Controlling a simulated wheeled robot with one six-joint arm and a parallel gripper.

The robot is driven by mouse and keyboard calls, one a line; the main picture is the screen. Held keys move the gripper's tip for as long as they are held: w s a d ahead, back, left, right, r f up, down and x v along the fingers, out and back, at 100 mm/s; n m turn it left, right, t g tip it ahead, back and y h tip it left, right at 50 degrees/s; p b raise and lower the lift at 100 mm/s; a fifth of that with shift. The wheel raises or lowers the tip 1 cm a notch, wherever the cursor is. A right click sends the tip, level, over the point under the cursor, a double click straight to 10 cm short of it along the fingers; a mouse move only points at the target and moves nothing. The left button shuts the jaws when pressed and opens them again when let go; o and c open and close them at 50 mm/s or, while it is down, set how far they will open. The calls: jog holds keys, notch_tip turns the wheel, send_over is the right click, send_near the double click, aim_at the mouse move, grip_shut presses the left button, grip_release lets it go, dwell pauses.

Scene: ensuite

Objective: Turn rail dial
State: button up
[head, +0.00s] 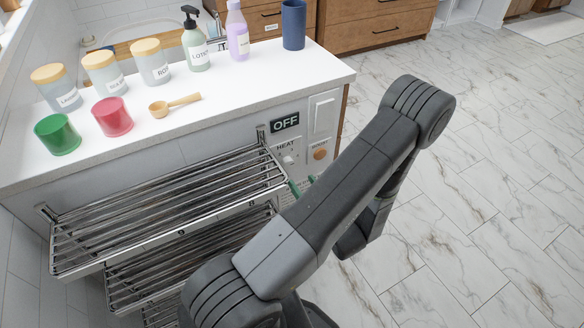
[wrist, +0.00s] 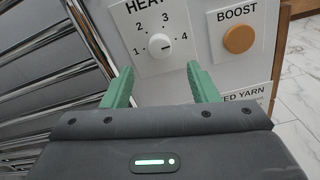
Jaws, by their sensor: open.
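The rail dial (wrist: 160,44) is a small white round knob on a white panel marked HEAT, with numbers 1 to 4 around it. A small dark mark shows on its face; which number it points to is hard to tell. The dial also shows small in the head view (head: 288,160), on the cabinet's end of the towel rail. My gripper (wrist: 160,84) is open, its two green fingers apart below the dial, with nothing between them. In the head view my gripper's green fingertips (head: 302,185) are partly hidden behind my arm.
An OFF display (head: 285,123) sits above the dial. An orange BOOST button (wrist: 239,39) is to its right. Chrome towel rail bars (head: 165,200) stick out at left. Tiled floor at right is clear.

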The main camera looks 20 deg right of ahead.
aim_at(290, 166)
jog(key=w, duration=0.7)
jog(key=shift+w+a, duration=0.3)
jog(key=c, duration=1)
jog(key=shift+f, duration=0.1)
